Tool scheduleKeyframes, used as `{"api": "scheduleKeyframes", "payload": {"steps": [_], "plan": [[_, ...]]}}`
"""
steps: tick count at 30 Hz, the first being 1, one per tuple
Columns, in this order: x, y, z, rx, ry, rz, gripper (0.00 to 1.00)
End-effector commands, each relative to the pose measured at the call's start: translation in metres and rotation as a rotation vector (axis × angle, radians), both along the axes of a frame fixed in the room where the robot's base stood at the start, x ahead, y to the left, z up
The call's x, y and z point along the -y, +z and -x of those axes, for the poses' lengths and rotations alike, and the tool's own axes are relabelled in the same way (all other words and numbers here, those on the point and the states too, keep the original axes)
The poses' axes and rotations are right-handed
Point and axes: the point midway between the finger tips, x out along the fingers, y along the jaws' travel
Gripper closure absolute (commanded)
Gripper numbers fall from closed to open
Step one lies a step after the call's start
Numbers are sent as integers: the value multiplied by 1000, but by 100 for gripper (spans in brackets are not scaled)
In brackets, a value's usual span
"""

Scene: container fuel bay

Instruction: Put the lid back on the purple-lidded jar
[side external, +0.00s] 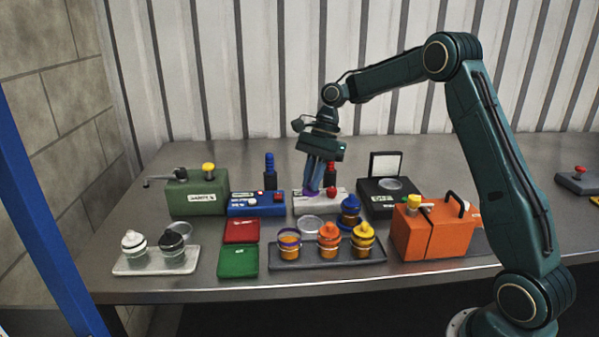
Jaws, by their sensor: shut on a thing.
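The open jar (289,246), with a purple band near its top and orange contents, stands at the left end of the dark grey tray (308,264). It has no lid on it. My gripper (313,186) points down above the bench, behind and slightly right of this jar. It is shut on a small purple thing, which looks like the purple lid (311,190); the fingers hide most of it. The lid is apart from the jar and higher than its rim.
Orange-lidded (329,243) and yellow-lidded (363,241) jars share the tray. A blue-lidded jar (350,213) stands behind it. A clear round dish (311,224) lies behind the open jar. An orange canister (432,232) stands right; red (241,230) and green (238,261) boxes lie left.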

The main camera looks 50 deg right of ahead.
Motion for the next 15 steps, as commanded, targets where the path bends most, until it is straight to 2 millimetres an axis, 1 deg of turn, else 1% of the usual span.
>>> {"api": "scheduleKeyframes", "payload": {"steps": [5,8,11,15], "plan": [[-7,2,1,0,25,-1,100],[-19,5,2,2,72,-1,100],[-38,10,5,1,146,-1,100],[-69,18,13,0,277,-2,100]]}}
